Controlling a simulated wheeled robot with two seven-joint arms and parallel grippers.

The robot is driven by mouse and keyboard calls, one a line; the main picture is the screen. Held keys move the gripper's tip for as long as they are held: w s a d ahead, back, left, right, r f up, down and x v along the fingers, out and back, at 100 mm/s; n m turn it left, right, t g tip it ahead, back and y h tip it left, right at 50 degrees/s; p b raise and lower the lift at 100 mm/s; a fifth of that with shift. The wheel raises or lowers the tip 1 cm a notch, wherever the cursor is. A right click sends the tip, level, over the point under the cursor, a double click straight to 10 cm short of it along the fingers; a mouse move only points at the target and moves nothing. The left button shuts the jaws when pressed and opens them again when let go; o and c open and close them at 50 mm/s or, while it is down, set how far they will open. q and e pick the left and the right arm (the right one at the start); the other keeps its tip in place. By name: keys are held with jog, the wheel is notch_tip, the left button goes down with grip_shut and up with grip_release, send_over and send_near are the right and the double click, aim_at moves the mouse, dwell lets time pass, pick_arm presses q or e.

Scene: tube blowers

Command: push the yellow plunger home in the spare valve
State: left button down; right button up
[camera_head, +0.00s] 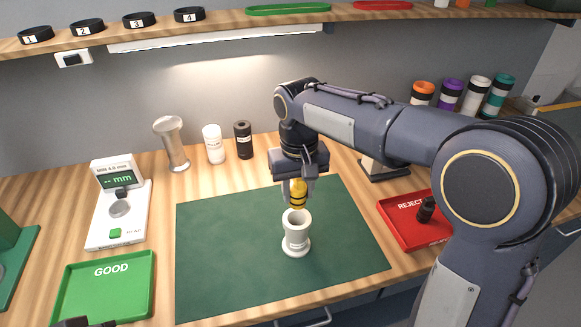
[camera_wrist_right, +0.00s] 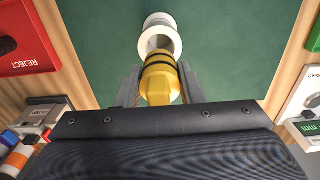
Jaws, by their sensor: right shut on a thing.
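The white spare valve (camera_head: 296,238) stands upright on the green mat (camera_head: 220,265), its open mouth facing up. My right gripper (camera_head: 298,186) is shut on the yellow plunger (camera_head: 298,193), which has dark bands, and holds it upright over the valve. The plunger's lower end is at or just above the valve's mouth; I cannot tell whether it touches the rim. In the right wrist view the plunger (camera_wrist_right: 160,80) sits between the fingers, with the valve's white rim (camera_wrist_right: 160,36) beyond it. A dark piece, apparently my left gripper (camera_head: 78,322), barely shows at the bottom left edge.
A green GOOD tray (camera_head: 68,307) and a gauge (camera_head: 117,208) are on the left. A red REJECT tray (camera_head: 405,238) with a dark part (camera_head: 426,209) is on the right. A metal flared cylinder (camera_head: 172,143) and two bottles stand behind. The mat around the valve is clear.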

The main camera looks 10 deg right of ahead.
aim_at(298, 202)
jog(key=shift+w, duration=0.15)
jog(key=shift+r, duration=0.1)
jog(key=shift+f+b, duration=1.1)
jog(key=shift+f, duration=1.05)
jog(key=shift+p, duration=0.35)
jog(key=shift+s+f+b, duration=0.2)
jog(key=shift+f+b, duration=0.75)
jog(key=shift+f, duration=0.5)
dwell(0.4)
